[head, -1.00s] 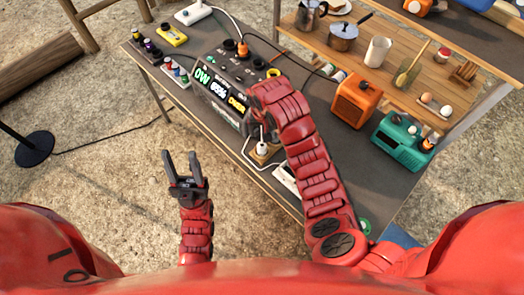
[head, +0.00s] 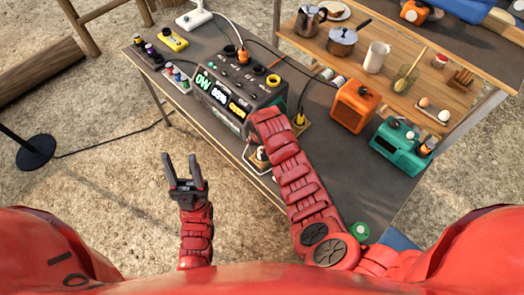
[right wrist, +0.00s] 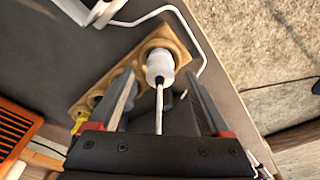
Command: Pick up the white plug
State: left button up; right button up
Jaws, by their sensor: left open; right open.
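The white plug (right wrist: 160,66) stands in a round hole of a wooden holder (right wrist: 112,72), with its cord running toward my wrist camera. My right gripper (right wrist: 159,84) is open, its two fingers on either side of the plug and cord, with no clear contact. In the head view the plug (head: 261,154) shows just left of my right forearm, which hides most of the right gripper. My left gripper (head: 185,172) is open and empty over the ground in front of the table.
A dark power station (head: 235,95) stands left of my right arm. A yellow plug (head: 300,119) sits at the holder's far end. An orange box (head: 355,105) and a teal device (head: 402,143) stand to the right.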

jog(key=shift+w+f, duration=0.15)
jog(key=shift+f, duration=0.75)
grip_shut()
